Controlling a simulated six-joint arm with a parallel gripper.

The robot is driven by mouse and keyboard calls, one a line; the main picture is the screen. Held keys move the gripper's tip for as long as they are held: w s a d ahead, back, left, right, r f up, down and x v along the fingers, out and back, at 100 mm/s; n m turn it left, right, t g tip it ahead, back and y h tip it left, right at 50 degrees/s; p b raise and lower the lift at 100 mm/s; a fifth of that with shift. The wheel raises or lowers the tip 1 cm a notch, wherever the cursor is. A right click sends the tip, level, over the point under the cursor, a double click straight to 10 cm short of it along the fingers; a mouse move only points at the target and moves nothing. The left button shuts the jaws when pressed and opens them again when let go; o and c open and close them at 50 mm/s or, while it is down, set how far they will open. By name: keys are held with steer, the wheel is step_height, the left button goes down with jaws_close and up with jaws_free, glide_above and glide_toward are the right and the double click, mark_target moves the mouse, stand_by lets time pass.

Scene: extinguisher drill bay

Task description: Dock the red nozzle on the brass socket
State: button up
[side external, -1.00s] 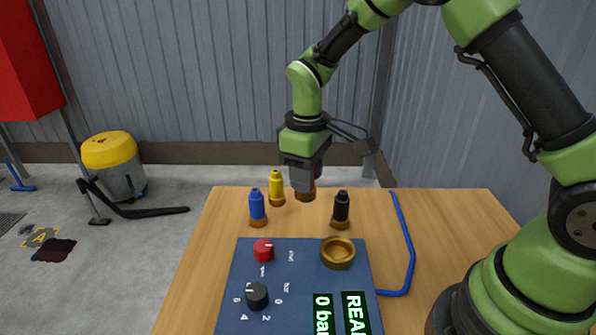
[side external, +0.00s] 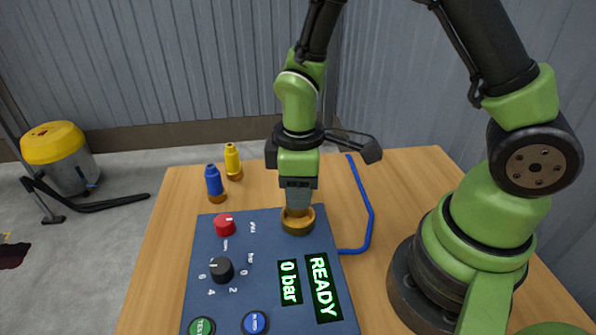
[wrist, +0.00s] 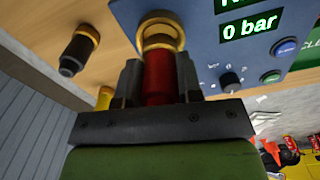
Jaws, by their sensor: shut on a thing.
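My gripper (side external: 298,207) points down over the brass socket (side external: 298,228) on the blue panel. In the wrist view its two fingers (wrist: 159,82) are shut on the red nozzle (wrist: 158,72), one on each side. The nozzle's brass-coloured end meets the brass socket (wrist: 180,34), roughly in line with it. I cannot tell whether it is fully seated. In the side view the fingers hide the red nozzle.
The blue panel (side external: 240,285) carries a red knob (side external: 225,225), a black dial (side external: 221,270), buttons and displays reading "0 bar" and "READY". Blue (side external: 214,182) and yellow (side external: 232,160) nozzles stand behind; a black one (wrist: 79,50) shows in the wrist view. A blue hose (side external: 368,205) lies right.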

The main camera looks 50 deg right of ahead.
steer(key=shift+f, duration=0.8)
steer(key=shift+f, duration=0.65)
stand_by(0.6)
steer(key=o, duration=0.7)
steer(key=shift+r, duration=5.55)
